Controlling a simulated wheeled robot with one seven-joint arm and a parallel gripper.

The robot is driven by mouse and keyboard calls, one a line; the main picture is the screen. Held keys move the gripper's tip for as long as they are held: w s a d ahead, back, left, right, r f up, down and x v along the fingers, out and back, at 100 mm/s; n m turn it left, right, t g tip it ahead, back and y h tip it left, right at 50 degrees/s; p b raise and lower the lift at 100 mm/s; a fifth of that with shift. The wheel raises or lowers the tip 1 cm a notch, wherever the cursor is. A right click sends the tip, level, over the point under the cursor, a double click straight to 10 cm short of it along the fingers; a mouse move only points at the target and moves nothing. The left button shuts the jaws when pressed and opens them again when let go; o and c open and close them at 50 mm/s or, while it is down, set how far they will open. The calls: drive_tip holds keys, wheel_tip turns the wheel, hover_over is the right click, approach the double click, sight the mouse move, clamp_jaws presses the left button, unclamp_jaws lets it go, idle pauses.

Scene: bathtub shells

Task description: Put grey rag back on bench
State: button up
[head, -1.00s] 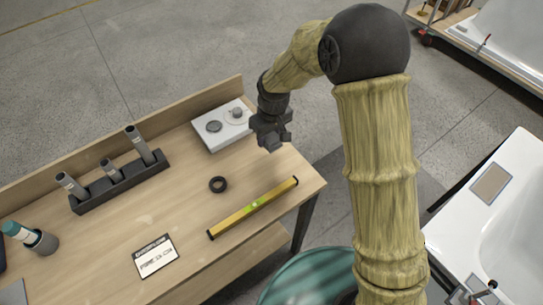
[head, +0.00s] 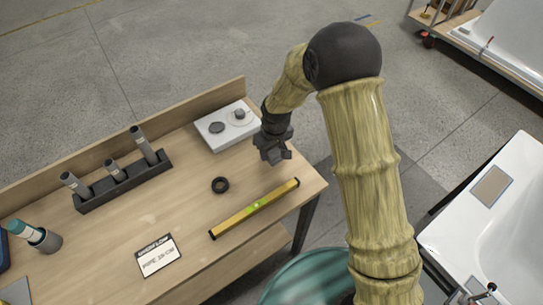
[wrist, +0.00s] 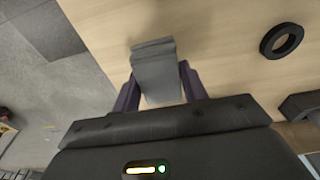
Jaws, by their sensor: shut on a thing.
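My gripper (head: 274,152) is over the right back end of the wooden bench (head: 205,230). In the wrist view my gripper (wrist: 160,88) is shut on the grey rag (wrist: 155,62), a folded grey piece that sticks out between the two fingers. The bench top (wrist: 215,40) lies below the rag, with a dark shadow close to it. I cannot tell whether the rag touches the bench. In the head view the rag is hard to tell apart from the dark gripper.
A dark holder with grey tubes (head: 125,183), a teal-capped bottle (head: 33,236) and a sign (head: 159,256) stand further left. A white bathtub (head: 510,215) is at right.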

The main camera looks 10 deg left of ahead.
sight(271, 157)
drive_tip(key=shift+f, duration=1.85)
drive_tip(key=o, duration=1)
drive_tip(key=shift+c, duration=0.2)
drive_tip(key=r, duration=0.8)
drive_tip(key=s+d+r, duration=0.1)
drive_tip(key=r, duration=0.3)
drive_tip(key=shift+w+f, duration=0.1)
drive_tip(key=shift+w, duration=0.05)
